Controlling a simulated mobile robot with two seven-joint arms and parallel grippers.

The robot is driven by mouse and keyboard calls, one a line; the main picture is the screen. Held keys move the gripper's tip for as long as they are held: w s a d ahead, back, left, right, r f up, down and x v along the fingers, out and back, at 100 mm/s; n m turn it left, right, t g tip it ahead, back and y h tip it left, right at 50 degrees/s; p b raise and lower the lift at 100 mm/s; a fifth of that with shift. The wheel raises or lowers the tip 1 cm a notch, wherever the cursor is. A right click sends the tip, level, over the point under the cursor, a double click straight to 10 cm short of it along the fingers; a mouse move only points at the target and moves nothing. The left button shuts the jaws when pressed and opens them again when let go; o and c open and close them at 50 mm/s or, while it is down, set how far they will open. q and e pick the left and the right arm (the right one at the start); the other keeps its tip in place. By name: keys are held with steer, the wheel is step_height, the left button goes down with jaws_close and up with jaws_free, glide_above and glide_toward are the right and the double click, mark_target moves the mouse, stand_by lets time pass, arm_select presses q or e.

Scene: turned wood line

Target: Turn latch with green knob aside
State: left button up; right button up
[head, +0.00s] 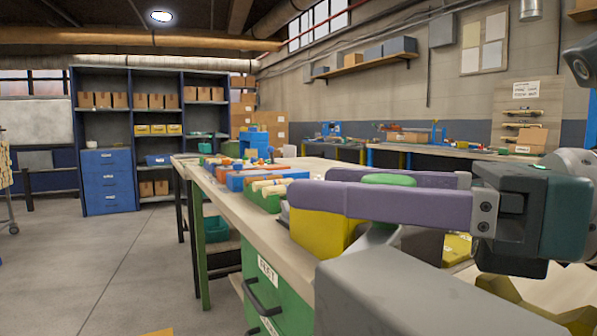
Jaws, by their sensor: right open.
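A rounded green knob (389,180) shows between the two purple fingers of my right gripper (308,184). The gripper comes in from the right with its fingers apart and pointing left. The near finger covers the lower part of the knob, and I cannot tell whether either finger touches it. A grey part below the knob (376,240) may belong to the latch, but the near finger and a grey block in front hide most of it. A yellow block (322,234) is just left of it, below the near finger. My left gripper is not in view.
The wooden workbench (225,199) runs away to the back left. Blue and green trays (268,178) with wooden pieces stand along it. A green drawer unit (262,292) is under its front edge. A blue shelf (108,182) stands far left, with open floor before it.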

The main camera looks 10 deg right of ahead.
steer(key=shift+w+a, duration=0.15)
steer(key=shift+c, duration=0.2)
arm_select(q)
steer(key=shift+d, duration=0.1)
arm_select(e)
jaws_close()
stand_by(0.3)
stand_by(0.8)
